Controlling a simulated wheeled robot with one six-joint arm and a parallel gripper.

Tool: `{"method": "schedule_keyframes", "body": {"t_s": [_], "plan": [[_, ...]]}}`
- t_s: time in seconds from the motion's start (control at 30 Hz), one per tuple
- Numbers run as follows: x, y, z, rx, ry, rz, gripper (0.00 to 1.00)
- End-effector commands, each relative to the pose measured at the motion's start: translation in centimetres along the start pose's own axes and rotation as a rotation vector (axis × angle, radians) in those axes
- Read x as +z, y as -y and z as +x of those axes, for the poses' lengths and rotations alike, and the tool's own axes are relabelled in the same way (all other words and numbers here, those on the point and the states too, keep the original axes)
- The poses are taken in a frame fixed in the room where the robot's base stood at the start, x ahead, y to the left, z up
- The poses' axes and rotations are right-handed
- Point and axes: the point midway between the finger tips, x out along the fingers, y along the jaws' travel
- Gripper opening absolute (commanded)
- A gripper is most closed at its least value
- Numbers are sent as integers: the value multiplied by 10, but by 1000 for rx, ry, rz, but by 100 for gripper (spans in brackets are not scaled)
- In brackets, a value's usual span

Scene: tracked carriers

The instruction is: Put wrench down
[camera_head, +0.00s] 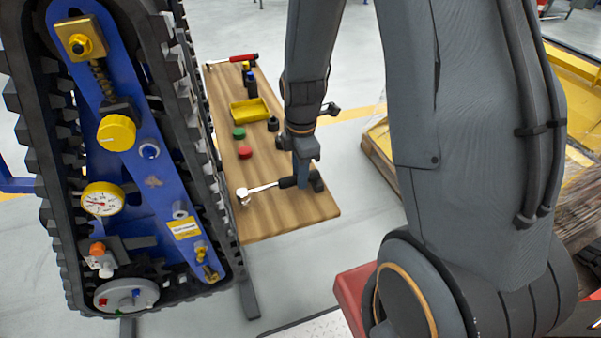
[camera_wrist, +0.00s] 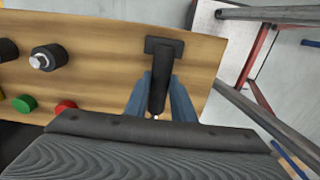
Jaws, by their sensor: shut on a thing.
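The wrench (camera_head: 262,188) has a silver ratchet head at left and a black handle, and it lies across the near end of the wooden table (camera_head: 285,222). My gripper (camera_head: 303,182) is shut on the black handle near its right end, beside a small black block (camera_head: 317,182). In the wrist view, the blue-grey fingers of my gripper (camera_wrist: 160,85) stand on both sides of the black handle (camera_wrist: 158,88). The black block (camera_wrist: 165,46) crosses its far end. The wrench is at or just above the tabletop; I cannot tell whether it touches. Its silver head is hidden in the wrist view.
A red cap (camera_head: 245,152), green cap (camera_head: 239,132), black socket (camera_head: 273,124) and yellow tray (camera_head: 236,113) stand farther back, with a red-handled tool (camera_head: 232,58) at the far end. A tracked carrier (camera_head: 130,170) crowds the table's left side. The near table corner is bare.

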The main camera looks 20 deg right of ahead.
Motion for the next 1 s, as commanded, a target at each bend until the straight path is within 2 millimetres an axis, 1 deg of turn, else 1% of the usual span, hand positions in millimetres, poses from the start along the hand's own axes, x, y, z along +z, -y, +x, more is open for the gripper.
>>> {"method": "schedule_keyframes", "body": {"t_s": [0.03,0.1,0.13,0.43,0.57,0.67,0.77,1.0], "plan": [[0,0,0,1,0,1,28],[0,0,0,1,0,1,39],[0,0,0,1,0,1,41],[0,-1,-1,1,0,1,41],[0,-2,-8,4,0,1,41],[0,-2,-20,6,0,2,41],[0,-3,-35,7,0,2,41],[0,-2,-77,6,0,1,41]]}}
